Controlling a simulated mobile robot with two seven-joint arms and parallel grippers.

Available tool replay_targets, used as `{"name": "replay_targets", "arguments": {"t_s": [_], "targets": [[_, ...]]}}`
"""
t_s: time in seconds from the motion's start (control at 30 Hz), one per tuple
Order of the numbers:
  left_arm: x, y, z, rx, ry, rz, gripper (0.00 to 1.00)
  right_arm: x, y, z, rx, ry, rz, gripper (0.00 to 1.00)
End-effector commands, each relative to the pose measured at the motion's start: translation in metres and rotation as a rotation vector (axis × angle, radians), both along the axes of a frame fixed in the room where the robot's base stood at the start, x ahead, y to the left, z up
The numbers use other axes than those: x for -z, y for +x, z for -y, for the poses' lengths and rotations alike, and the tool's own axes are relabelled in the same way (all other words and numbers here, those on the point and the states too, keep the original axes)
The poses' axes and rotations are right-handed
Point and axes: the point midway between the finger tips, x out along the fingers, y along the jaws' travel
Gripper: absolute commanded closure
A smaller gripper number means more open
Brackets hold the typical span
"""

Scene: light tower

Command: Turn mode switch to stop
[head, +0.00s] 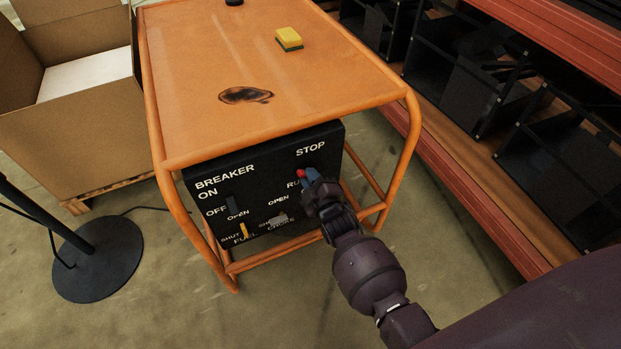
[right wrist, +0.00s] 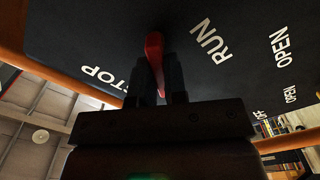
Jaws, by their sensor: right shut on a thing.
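The black control panel (head: 255,205) is on the front of an orange-framed generator. It carries the labels BREAKER, STOP, RUN, FUEL and others. The red mode switch (head: 300,174) sits between STOP and RUN; the right wrist view shows it as a red lever (right wrist: 154,62). My right gripper (head: 309,179) is at the panel, its fingers (right wrist: 160,85) shut on the red lever. In the right wrist view the lever's base is partly hidden by the fingers, and exactly which label it points at is hard to tell. My left gripper is not in view.
A yellow and green sponge (head: 289,38) and a dark stain lie on the orange top (head: 200,60). A cardboard box (head: 75,140) stands at left, a round black stand base (head: 98,258) below it. Shelving (head: 480,180) with black bins runs along the right.

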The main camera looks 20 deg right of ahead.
Motion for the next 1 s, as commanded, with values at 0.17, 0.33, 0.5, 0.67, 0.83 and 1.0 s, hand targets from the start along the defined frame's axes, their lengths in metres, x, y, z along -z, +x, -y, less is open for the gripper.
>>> {"name": "replay_targets", "arguments": {"t_s": [0.17, 0.33, 0.5, 0.67, 0.83, 1.0], "targets": [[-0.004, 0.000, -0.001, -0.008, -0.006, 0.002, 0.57, -0.006, 0.001, 0.003, 0.000, 0.168, -0.002, 1.00], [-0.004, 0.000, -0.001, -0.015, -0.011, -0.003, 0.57, -0.008, 0.001, 0.006, 0.000, 0.329, -0.008, 1.00], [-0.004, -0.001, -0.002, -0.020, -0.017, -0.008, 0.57, -0.010, 0.001, 0.009, 0.000, 0.490, -0.013, 1.00], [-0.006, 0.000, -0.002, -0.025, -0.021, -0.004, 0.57, -0.010, 0.002, 0.012, -0.001, 0.636, -0.019, 1.00], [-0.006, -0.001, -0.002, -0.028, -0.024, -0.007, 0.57, -0.010, 0.001, 0.014, 0.000, 0.769, -0.025, 1.00], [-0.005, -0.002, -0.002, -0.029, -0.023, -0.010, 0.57, -0.010, 0.001, 0.016, 0.000, 0.873, -0.029, 1.00]]}}
